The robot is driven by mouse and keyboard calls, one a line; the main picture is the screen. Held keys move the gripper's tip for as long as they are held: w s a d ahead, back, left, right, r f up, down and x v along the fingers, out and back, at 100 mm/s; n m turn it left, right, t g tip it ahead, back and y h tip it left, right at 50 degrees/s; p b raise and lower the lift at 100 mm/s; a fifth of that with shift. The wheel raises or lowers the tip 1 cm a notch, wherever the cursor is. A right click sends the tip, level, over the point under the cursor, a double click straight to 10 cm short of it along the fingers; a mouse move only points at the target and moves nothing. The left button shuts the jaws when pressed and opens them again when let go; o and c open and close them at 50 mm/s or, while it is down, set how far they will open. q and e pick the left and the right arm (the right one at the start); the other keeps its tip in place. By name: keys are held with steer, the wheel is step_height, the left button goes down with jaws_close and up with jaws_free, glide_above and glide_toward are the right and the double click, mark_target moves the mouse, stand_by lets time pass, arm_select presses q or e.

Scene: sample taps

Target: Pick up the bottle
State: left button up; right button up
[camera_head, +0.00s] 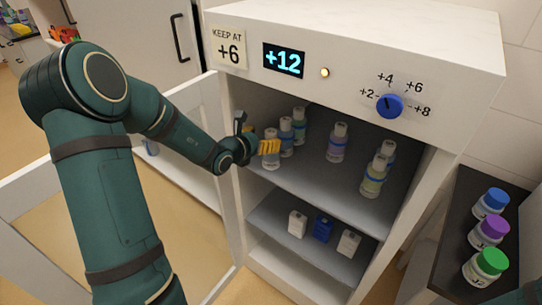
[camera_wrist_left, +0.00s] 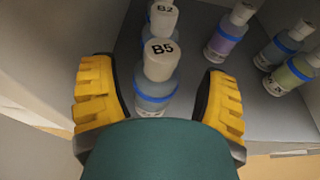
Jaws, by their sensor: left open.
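Small clear bottles with white caps and blue bands stand on the upper shelf of the open cabinet. The front left bottle (camera_head: 270,163) is partly hidden by my left gripper (camera_head: 268,147). In the left wrist view the nearest bottle, with B5 on its cap (camera_wrist_left: 157,88), stands upright between the two yellow fingers of my left gripper (camera_wrist_left: 158,92). The gripper is open, with a gap on both sides of the bottle. A bottle marked B2 (camera_wrist_left: 162,18) stands right behind it. My right gripper is not in view.
More bottles (camera_head: 337,142) stand to the right on the upper shelf (camera_head: 325,175). Small white and blue containers (camera_head: 323,227) stand on the lower shelf. The cabinet's left wall is close to the gripper. Its display reads +12, beside a blue knob (camera_head: 389,105). Colored-cap jars (camera_head: 489,230) stand at right.

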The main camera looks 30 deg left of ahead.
mark_target(267, 137)
arm_select(q)
steer(key=x, duration=0.4)
steer(key=shift+b, duration=0.3)
jaws_close()
